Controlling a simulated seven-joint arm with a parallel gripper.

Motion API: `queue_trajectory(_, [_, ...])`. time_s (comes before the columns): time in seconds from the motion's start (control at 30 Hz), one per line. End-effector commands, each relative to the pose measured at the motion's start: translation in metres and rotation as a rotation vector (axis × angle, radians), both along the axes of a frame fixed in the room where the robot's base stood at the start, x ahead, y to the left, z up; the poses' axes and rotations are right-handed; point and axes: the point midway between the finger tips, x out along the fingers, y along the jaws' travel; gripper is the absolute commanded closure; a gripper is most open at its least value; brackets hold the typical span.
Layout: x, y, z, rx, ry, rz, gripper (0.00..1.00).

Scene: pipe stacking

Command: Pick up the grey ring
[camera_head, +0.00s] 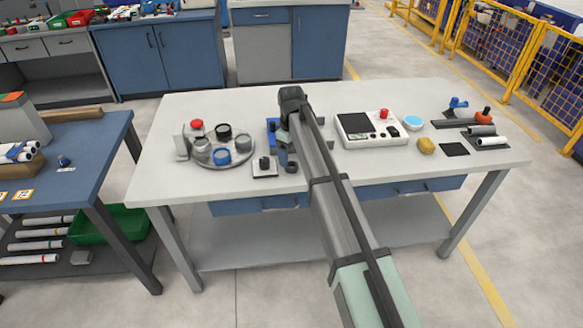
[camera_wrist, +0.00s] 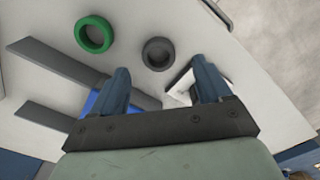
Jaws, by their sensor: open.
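In the wrist view a dark grey ring (camera_wrist: 158,53) lies flat on the pale tabletop, just beyond and between my fingertips. A green ring (camera_wrist: 95,34) lies to its left, apart from it. My gripper (camera_wrist: 160,67) is open, with its two blue-grey fingers spread and nothing between them. In the head view my gripper is at the table's middle, partly hidden by my arm. A small dark ring-like piece (camera_head: 291,167) shows beside it there; I cannot tell if it is the same ring.
Dark flat strips (camera_wrist: 60,63), a blue piece (camera_wrist: 97,101) and a white plate (camera_wrist: 181,91) lie around the fingers. A round tray (camera_head: 222,165) with several rings stands left. A white control box (camera_head: 357,143) stands right. The table's front edge is near.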

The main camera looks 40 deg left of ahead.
Motion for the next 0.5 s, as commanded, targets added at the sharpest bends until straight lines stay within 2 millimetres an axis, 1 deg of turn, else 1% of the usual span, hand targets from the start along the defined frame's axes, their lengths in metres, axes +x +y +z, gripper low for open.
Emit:
queue_trajectory(0.2, [0.002,-0.001,-0.029,-0.001,0.001,0.0,0.22])
queue_trajectory(0.3, [0.002,-0.001,-0.04,-0.001,0.001,0.0,0.22])
queue_trajectory(0.5, [0.002,0.0,-0.043,0.0,0.0,0.0,0.22])
